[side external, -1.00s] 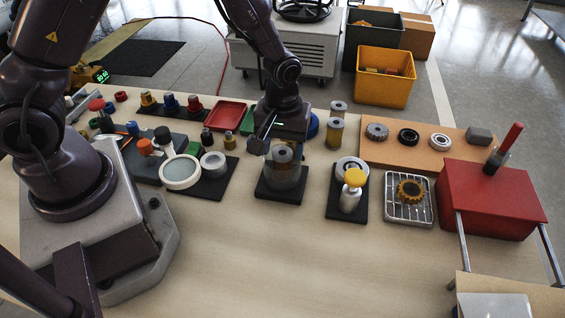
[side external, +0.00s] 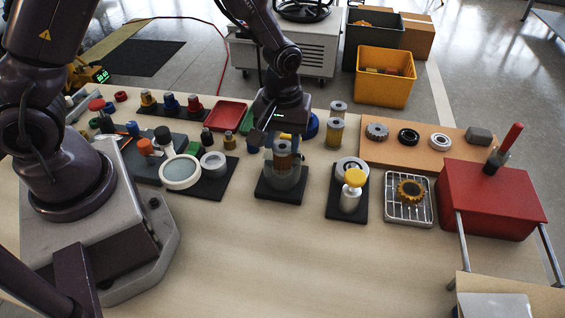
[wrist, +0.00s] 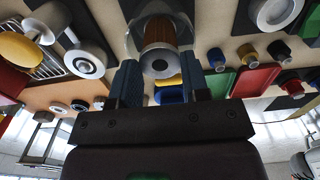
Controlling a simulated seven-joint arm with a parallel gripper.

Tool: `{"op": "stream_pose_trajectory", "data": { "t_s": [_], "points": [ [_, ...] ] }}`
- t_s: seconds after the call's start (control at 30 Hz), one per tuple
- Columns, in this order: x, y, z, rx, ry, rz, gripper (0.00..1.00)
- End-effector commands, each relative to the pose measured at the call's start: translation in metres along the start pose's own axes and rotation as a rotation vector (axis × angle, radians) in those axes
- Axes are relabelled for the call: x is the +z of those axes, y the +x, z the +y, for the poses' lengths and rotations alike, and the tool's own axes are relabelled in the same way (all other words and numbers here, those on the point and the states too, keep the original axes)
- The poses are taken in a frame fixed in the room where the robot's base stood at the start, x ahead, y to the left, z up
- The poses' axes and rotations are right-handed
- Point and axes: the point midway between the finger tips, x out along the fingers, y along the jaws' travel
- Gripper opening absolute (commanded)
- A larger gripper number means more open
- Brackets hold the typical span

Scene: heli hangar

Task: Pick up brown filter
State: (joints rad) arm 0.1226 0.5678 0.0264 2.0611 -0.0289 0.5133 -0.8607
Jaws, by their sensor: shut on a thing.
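The brown filter (side external: 283,158) is a brown cylinder with grey ends. It stands upright at a clear round holder (side external: 287,182) on a black base plate (side external: 268,193). My gripper (side external: 281,140) is above the holder and shut on the filter's upper part. In the wrist view, the filter (wrist: 158,40) sits between the two blue-grey fingers of my gripper (wrist: 160,80), with its grey end and dark centre hole facing the camera. The clear wall of the holder (wrist: 133,40) shows around the filter. I cannot tell whether the filter's lower end is still inside it.
Two more filters (side external: 335,132) stand behind to the right. Farther right are a wire tray (side external: 409,217) with a gear and a red box (side external: 490,200).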

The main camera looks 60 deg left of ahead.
Motion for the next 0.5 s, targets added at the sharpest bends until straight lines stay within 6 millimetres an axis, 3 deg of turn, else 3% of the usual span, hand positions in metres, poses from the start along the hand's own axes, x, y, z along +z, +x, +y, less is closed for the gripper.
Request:
{"op": "stream_pose_trajectory", "data": {
  "t_s": [0.5],
  "points": [
    [0.0, -0.032, 0.001, 0.003, 0.001, 0.002, 0.21]
  ]
}}
